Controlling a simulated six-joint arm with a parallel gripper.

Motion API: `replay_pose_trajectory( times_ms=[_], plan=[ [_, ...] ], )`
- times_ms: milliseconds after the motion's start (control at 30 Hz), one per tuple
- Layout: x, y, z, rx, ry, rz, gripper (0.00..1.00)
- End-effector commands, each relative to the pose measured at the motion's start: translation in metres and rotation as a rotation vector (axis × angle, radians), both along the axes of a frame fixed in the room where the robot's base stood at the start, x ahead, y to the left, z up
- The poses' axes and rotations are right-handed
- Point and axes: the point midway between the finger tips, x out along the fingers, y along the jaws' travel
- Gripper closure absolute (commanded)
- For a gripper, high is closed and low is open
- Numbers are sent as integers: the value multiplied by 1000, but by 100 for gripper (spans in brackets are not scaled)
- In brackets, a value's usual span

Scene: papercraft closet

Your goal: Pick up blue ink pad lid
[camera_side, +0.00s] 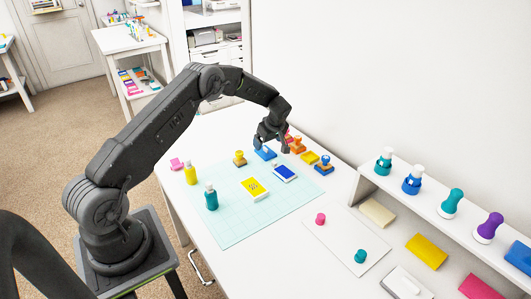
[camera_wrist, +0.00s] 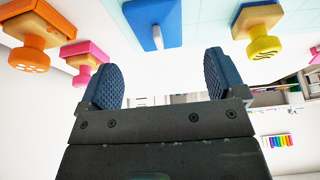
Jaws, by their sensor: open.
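The blue ink pad lid (camera_side: 264,154) lies flat near the back edge of the cutting mat, below my gripper (camera_side: 272,145). In the wrist view the lid (camera_wrist: 168,12) is a blue plate with a pale knob, at the top middle. My gripper (camera_wrist: 158,62) is open and empty there, its two dark blue pads spread apart. The lid is beyond the fingertips, roughly in line with the gap between them. The blue ink pad (camera_side: 285,173) lies uncovered on the mat, a little nearer the side camera.
Orange (camera_wrist: 28,52) and pink (camera_wrist: 85,60) stamps stand left of the lid in the wrist view; a yellow-knobbed stamp (camera_wrist: 264,40) stands right. A white shelf (camera_side: 440,215) lines the right.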

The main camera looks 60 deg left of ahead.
Motion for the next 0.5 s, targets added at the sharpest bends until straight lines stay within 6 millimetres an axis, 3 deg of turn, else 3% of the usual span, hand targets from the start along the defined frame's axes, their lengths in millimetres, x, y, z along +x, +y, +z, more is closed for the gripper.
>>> replay_pose_trajectory(
  times_ms=[233,500],
  plan=[
    [0,13,-35,0,1,2,11],
    [1,16,-42,1,-1,1,11]
  ],
)
